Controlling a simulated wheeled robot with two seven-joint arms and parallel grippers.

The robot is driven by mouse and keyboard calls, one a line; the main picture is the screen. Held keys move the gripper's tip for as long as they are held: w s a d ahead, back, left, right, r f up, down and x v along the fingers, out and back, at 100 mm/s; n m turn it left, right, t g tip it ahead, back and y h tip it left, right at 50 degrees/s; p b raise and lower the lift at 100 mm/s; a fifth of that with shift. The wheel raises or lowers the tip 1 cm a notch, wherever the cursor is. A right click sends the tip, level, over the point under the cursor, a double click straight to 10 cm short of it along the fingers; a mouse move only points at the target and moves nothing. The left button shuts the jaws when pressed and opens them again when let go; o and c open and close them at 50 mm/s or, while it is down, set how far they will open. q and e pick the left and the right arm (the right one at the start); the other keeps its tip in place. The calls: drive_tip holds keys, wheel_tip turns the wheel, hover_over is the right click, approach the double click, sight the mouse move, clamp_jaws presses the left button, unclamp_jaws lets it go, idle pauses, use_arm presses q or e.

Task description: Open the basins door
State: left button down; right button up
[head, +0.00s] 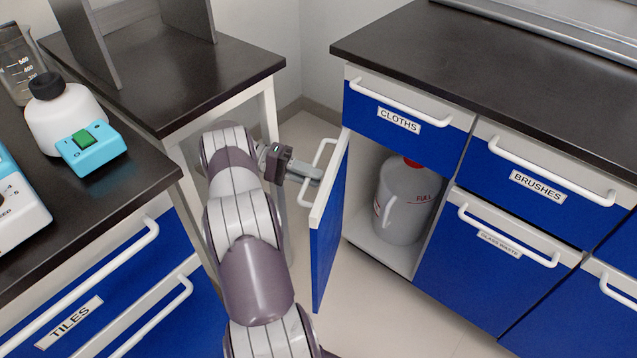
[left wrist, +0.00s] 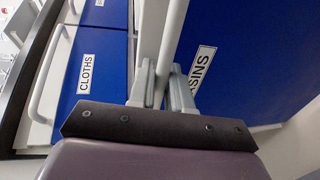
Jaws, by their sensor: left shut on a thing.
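The basins door (head: 328,235) is a blue cupboard door under the cloths drawer (head: 400,120). It stands swung well open, nearly edge-on in the head view. Its label (left wrist: 200,68), partly hidden, reads "SINS" in the left wrist view. My left gripper (head: 312,174) is shut on the door's white handle (head: 322,155); the handle also shows between the fingers in the left wrist view (left wrist: 170,45). Inside the open cupboard stands a whitish jug (head: 405,205) with a red cap, marked "FULL". My right gripper is not in view.
A bench with a tiles drawer (head: 70,322) stands at the left, with a white bottle (head: 68,118) and a blue device (head: 92,150) on it. A brushes drawer (head: 540,185) and glass waste door (head: 495,270) are right of the opening. Pale floor (head: 375,310) lies clear below.

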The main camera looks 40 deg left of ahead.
use_arm(q)
drive_tip(key=shift+a, duration=0.25)
idle(0.3)
drive_tip(key=c, duration=1.3)
unclamp_jaws()
